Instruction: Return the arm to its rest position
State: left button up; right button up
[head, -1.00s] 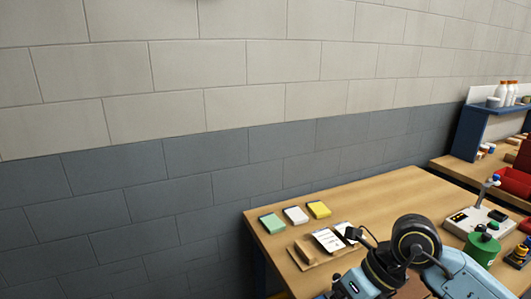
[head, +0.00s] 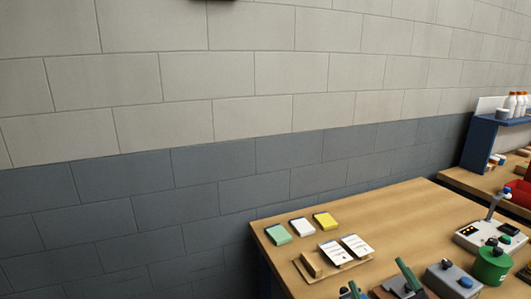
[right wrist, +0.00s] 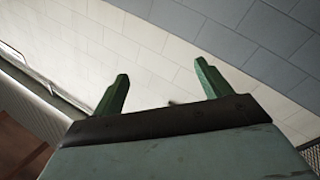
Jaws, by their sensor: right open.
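My right gripper (head: 380,284) shows only in part at the bottom edge of the head view, its green fingers low in front of the table. In the right wrist view its two green fingers (right wrist: 162,74) stand wide apart with nothing between them, and the wall lies beyond. Two white printed cards (head: 332,251) (head: 357,245) lie side by side on a wooden tray (head: 328,269), beside a small wooden block (head: 311,264). The gripper is apart from them. My left gripper is not in view.
Green (head: 278,233), white (head: 302,226) and yellow (head: 325,220) pads lie on the wooden table (head: 400,205). A blue shelf (head: 482,140) stands behind. The table's back middle is clear.

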jog(key=s+d+f+m+g, duration=0.1)
jog(key=s+f+g, duration=0.1)
jog(key=f, duration=0.2)
jog(key=s+d+f+m+g+h, duration=0.1)
jog(key=s+f+m+g, duration=0.1)
jog(key=f, duration=0.3)
jog(key=s+d+f+m+g, duration=0.1)
jog(key=s+f+g, duration=0.3)
jog(key=shift+s+d+f+h, duration=0.1)
jog(key=shift+s+f+h, duration=0.15)
jog(key=shift+h, duration=0.15)
jog(key=s+a+f+m+g+y, duration=0.1)
jog(key=s+f+g, duration=0.3)
jog(key=s, duration=0.3)
jog(key=s+a+f+g, duration=0.1)
jog(key=s+f+g, duration=0.25)
jog(key=s, duration=0.25)
notch_tip(320, 180, down, 25)
jog(key=s, duration=0.2)
jog(key=s+d+f+g+b, duration=0.1)
jog(key=s+d+f+g, duration=0.1)
jog(key=s+f, duration=1.3)
jog(key=shift+s+d+f, duration=0.2)
jog(key=shift+s+d, duration=0.3)
jog(key=shift+d, duration=0.15)
